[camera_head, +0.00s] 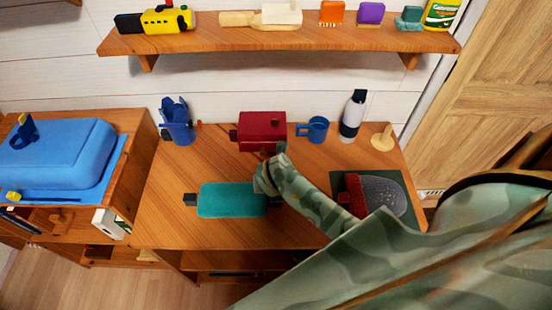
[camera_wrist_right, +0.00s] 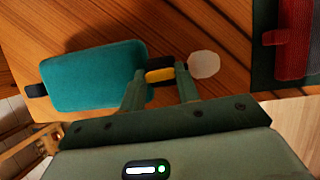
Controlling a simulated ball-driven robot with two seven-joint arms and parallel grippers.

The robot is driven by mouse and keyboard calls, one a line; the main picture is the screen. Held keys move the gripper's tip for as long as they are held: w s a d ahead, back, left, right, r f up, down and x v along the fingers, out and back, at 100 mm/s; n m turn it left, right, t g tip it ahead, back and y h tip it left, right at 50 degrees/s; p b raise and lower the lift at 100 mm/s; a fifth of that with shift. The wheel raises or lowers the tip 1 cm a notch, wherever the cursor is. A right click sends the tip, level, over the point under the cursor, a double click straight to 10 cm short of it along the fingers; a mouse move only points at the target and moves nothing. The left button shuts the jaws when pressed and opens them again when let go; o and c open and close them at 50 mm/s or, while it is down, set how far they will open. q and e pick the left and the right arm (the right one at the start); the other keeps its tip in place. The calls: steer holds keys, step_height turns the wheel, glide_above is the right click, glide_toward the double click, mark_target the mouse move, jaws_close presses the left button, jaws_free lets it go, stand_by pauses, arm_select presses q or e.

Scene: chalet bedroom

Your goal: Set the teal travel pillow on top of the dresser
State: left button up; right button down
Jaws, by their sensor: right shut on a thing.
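The teal travel pillow (camera_head: 232,200) is a flat rounded rectangle with a dark tab at its left end, over the front middle of the wooden dresser top (camera_head: 165,215). I cannot tell whether it touches the wood. My right gripper (camera_head: 266,178) is at the pillow's right end. In the right wrist view the pillow (camera_wrist_right: 95,75) lies left of the fingers, and my right gripper (camera_wrist_right: 160,88) is shut on a yellow and black piece at its end. My left gripper is not in view.
A dark blue object (camera_head: 177,122), a red box (camera_head: 262,131), a blue mug (camera_head: 316,129), a white bottle (camera_head: 352,116) and a beige stand (camera_head: 383,139) line the back. A dark mat (camera_head: 398,181) with red and grey items lies right. A shelf (camera_head: 290,38) hangs above.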

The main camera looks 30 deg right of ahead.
steer(key=shift+w+d+f, duration=0.25)
steer(key=shift+f, duration=0.2)
steer(key=shift+w+d+f, duration=0.2)
steer(key=shift+d+f, duration=0.05)
steer(key=shift+f, duration=0.2)
steer(key=shift+s+b+x, duration=0.2)
steer(key=shift+x, duration=0.75)
steer(key=shift+s+b+x, duration=0.15)
steer(key=shift+b+x, duration=0.05)
steer(key=shift+x, duration=0.75)
steer(key=shift+a+f, duration=0.1)
steer(key=shift+f, duration=0.2)
steer(key=c, duration=1)
jaws_free()
steer(key=shift+s+a+r, duration=0.1)
steer(key=shift+r, duration=0.5)
steer(key=p+v, duration=0.3)
steer(key=v, duration=0.8)
steer(key=shift+s+a, duration=0.1)
steer(key=shift+s, duration=0.15)
